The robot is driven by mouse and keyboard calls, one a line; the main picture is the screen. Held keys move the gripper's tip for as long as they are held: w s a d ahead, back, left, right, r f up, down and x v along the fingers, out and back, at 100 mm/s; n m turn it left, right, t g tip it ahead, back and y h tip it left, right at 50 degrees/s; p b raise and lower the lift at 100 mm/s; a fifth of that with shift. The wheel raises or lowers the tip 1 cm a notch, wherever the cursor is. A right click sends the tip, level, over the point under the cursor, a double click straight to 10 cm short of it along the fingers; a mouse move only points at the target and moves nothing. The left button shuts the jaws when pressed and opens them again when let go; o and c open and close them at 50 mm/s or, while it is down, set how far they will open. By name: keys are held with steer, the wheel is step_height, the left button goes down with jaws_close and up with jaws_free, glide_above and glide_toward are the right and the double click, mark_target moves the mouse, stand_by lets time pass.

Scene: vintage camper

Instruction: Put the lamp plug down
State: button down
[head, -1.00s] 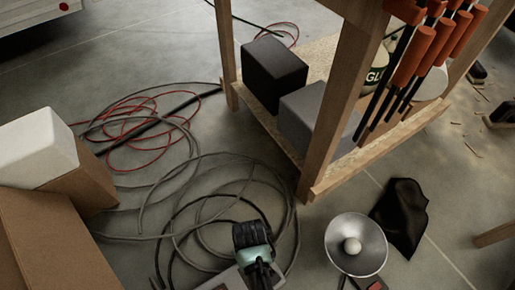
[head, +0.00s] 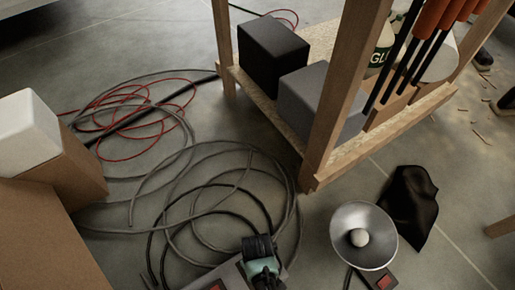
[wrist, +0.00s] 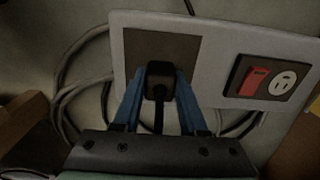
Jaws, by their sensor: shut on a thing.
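In the wrist view, my gripper (wrist: 158,90) has blue fingers closed on the black lamp plug (wrist: 159,72), with its dark cord hanging down between them. The plug is in front of the dark square panel of a pale socket unit (wrist: 216,48); I cannot tell whether it touches. A red switch (wrist: 254,80) and a round socket (wrist: 284,83) sit to the right on the unit. In the head view, my gripper (head: 262,272) is low at the bottom edge, over the socket unit (head: 228,274), and hides the plug. The lamp (head: 363,236), with a metal shade and white bulb, lies on the floor to the right.
Grey and black cable loops (head: 190,200) and a red cable (head: 125,115) cover the floor to the left. A wooden workbench (head: 318,150) stands behind. A black cloth (head: 410,205) lies beside the lamp. Cardboard boxes (head: 45,240) stand at left.

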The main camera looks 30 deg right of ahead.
steer(key=shift+f, duration=0.2)
steer(key=shift+f, duration=0.45)
steer(key=shift+c, duration=2.2)
jaws_free()
steer(key=shift+r, duration=0.1)
step_height(320, 180, up, 13)
steer(key=p, duration=0.8)
